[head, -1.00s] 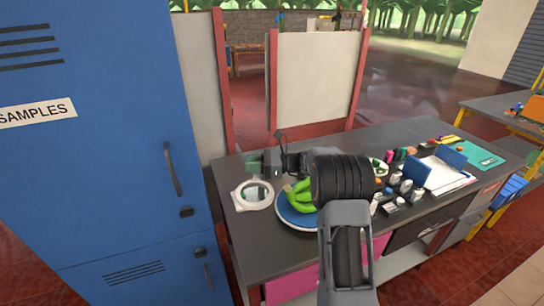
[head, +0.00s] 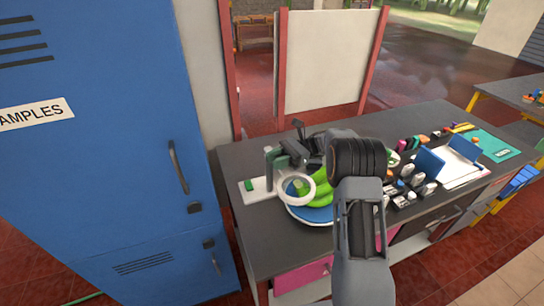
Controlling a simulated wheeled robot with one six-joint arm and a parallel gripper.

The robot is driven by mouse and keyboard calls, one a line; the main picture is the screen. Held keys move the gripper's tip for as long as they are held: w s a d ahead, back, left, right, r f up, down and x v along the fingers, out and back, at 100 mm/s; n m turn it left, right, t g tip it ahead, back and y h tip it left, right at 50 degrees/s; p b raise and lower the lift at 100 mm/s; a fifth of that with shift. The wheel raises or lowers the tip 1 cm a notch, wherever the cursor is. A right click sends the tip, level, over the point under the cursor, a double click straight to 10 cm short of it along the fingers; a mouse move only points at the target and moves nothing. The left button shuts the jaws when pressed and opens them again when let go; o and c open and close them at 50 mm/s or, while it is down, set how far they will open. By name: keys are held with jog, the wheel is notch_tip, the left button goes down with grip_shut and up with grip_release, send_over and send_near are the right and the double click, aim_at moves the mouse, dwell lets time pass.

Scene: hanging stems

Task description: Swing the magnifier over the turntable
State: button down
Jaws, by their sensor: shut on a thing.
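The magnifier's white ring (head: 297,190) is over the left part of the blue turntable (head: 314,216), in front of the green bananas (head: 321,188) from this view. Its pale base (head: 257,190) with a green patch stands on the bench left of the turntable. A grey-green upright part (head: 271,162) rises behind the base. My gripper (head: 284,155) is at the magnifier's arm, behind the ring, and is shut on it. The exact grip is small and partly hidden. My arm covers the right side of the turntable.
The dark bench (head: 395,128) carries several small bottles and blocks right of my arm. A tall blue locker (head: 110,130) stands left. Bare bench top lies behind my gripper.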

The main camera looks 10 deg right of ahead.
dwell(0.3)
jog(key=c, duration=0.8)
grip_release()
jog(key=shift+c, duration=0.2)
